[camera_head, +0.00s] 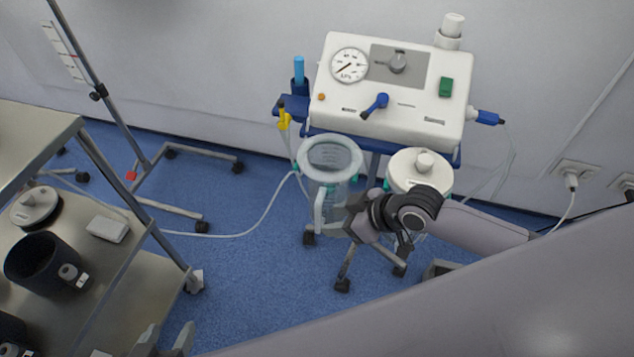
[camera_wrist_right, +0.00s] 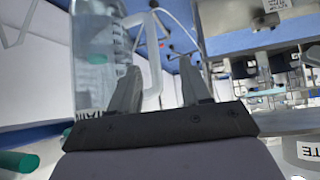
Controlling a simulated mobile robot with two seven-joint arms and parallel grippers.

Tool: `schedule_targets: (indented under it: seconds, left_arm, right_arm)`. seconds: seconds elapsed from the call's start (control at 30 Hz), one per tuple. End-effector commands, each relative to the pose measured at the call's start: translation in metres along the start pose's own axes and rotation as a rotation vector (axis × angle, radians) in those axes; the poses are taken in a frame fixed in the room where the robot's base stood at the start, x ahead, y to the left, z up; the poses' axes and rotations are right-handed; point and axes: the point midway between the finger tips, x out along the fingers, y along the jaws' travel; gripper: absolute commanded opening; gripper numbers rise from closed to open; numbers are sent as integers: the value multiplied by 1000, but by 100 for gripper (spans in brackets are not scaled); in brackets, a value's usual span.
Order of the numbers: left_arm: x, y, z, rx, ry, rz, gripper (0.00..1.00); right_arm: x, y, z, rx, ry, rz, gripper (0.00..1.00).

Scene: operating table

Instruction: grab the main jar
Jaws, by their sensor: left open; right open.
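The jar that I take as the main jar is clear with a pale handle (camera_head: 320,208) and a round top (camera_head: 330,157). It hangs at the front left of the suction unit. My right gripper (camera_head: 353,212) is open beside the jar's lower right part. In the right wrist view the clear jar (camera_wrist_right: 98,55) stands at the left, and its handle (camera_wrist_right: 154,55) shows between the open fingertips of my right gripper (camera_wrist_right: 159,78). I cannot tell how deep the handle sits between them. My left gripper (camera_head: 165,342) is open and empty at the bottom edge.
The white suction unit (camera_head: 395,95) has a gauge and stands on a wheeled stand. A second jar with a white lid (camera_head: 420,168) is right of the main jar. A metal cart (camera_head: 110,290) with dark pots is at the left. A thin hose (camera_head: 245,230) crosses the blue floor.

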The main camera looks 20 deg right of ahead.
Motion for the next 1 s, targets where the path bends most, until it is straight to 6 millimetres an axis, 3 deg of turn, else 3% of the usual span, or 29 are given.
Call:
schedule_targets:
  seconds: [0.37,0.7,1.0]
  left_arm:
    - [7,-1,10,4,-6,2,60]
    - [15,-2,22,5,-5,2,60]
    - [15,-1,24,3,-7,2,60]
  right_arm:
    - [27,4,3,-5,-11,-4,47]
    - [69,7,2,-5,-9,-3,47]
    - [72,7,1,-7,-10,-3,47]
